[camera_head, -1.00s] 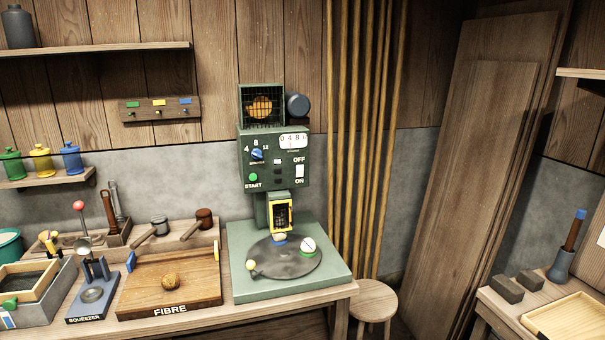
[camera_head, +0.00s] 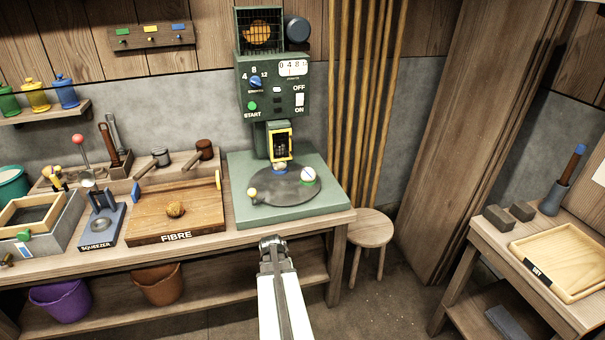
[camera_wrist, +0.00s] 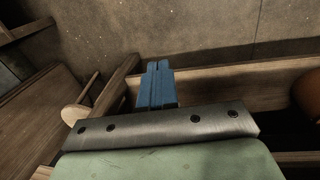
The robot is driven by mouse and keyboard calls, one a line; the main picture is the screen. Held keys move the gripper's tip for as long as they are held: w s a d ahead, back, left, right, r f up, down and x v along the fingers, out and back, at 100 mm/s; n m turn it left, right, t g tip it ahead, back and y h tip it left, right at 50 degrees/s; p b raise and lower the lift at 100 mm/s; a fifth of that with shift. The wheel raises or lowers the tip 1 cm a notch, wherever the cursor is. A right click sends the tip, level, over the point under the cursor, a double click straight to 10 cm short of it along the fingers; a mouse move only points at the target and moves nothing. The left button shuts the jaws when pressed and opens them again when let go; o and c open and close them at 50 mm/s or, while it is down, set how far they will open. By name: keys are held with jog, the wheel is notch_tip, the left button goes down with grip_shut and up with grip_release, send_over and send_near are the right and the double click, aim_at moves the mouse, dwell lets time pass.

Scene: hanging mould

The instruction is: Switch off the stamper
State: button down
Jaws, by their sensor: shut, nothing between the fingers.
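The stamper is a tall green machine (camera_head: 272,135) at the back of the bench in the head view. Its panel has a white switch (camera_head: 299,99) between the words OFF and ON; I cannot tell which way it is set. The panel also has a green START button (camera_head: 252,106), a blue dial (camera_head: 256,82) and a counter (camera_head: 293,68). My arm enters the head view from the bottom, its end in front of the bench edge, below and apart from the stamper. My gripper's blue fingers (camera_wrist: 158,68) are together and empty in the wrist view.
The stamper's base holds a dark round plate (camera_head: 285,188) with small items on it. Left of it are a FIBRE board (camera_head: 190,212) and a squeezer (camera_head: 103,222). A stool (camera_head: 369,228) stands right of the bench, near upright poles (camera_head: 362,110). The space before the panel is clear.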

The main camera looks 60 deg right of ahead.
jog(key=s+d+r+h, duration=0.3)
jog(key=d+r+h, duration=0.1)
jog(key=d+r, duration=0.75)
jog(key=s+d+r+h, duration=0.3)
jog(key=d+r+h, duration=0.1)
jog(key=d+r, duration=0.7)
jog(key=s+d+r+h, duration=0.35)
jog(key=d+r, duration=0.55)
jog(key=d, duration=0.4)
jog(key=w+d+r+n+t+h, duration=0.2)
jog(key=w+d+r+n, duration=0.1)
jog(key=r, duration=0.3)
jog(key=w+d+r+n+t+h, duration=0.2)
jog(key=w+d+r+n+h, duration=0.1)
jog(key=r, duration=0.3)
jog(key=w+a+r+n+t+y, duration=0.3)
jog(key=w+a+n+t+y, duration=0.1)
jog(key=w+n+t, duration=0.7)
jog(key=shift+w+a+r+n, duration=0.2)
jog(key=shift+w+a+n, duration=0.15)
jog(key=shift+a+n, duration=0.4)
jog(key=shift+d, duration=0.2)
